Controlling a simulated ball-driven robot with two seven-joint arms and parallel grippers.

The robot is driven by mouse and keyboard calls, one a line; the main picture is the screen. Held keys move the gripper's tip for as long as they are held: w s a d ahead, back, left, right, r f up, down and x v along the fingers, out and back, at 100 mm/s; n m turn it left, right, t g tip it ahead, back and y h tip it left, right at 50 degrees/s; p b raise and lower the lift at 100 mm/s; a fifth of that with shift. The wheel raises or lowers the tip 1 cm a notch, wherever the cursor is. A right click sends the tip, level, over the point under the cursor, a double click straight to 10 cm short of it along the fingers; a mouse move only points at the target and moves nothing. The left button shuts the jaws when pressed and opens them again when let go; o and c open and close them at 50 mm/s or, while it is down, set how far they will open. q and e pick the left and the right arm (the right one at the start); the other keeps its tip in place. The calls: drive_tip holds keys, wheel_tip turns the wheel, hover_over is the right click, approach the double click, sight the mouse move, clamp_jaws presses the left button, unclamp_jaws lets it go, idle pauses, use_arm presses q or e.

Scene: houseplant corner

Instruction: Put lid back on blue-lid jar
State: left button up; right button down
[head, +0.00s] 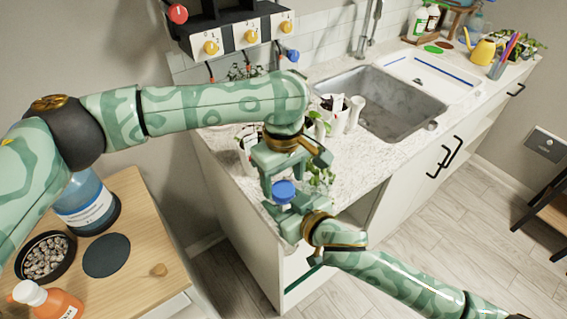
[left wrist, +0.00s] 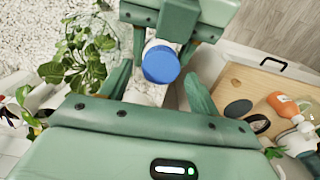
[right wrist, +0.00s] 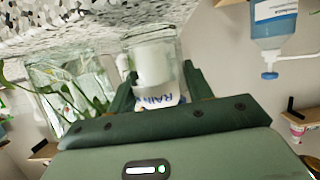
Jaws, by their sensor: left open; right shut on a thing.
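The blue lid (head: 284,190) is at the top of the jar, between my two grippers. It also shows in the left wrist view (left wrist: 160,64). I cannot tell whether it is fully seated. My left gripper (head: 285,178) is open, its fingers on either side of the lid with gaps in the left wrist view. My right gripper (head: 292,207) is shut on the jar, just below the lid, in front of the counter edge. In the right wrist view a white label (right wrist: 157,101) with blue lettering shows between its fingers. Most of the jar is hidden by the grippers.
The counter (head: 375,150) behind holds plants in glass jars and a sink (head: 385,105). A wooden table (head: 150,220) at the left carries a blue bottle (head: 88,205), a bowl of pebbles (head: 46,256), a dark round mat (head: 106,255) and an orange bottle (head: 55,302).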

use_arm(q)
drive_tip(key=shift+f, duration=0.9)
drive_tip(key=shift+c, duration=0.3)
drive_tip(key=c, duration=0.9)
drive_tip(key=m, duration=0.4)
drive_tip(key=shift+m, duration=0.4)
drive_tip(key=shift+c, duration=0.2)
drive_tip(key=m, duration=0.5)
drive_tip(key=o, duration=1.1)
drive_tip(key=shift+r, duration=0.1)
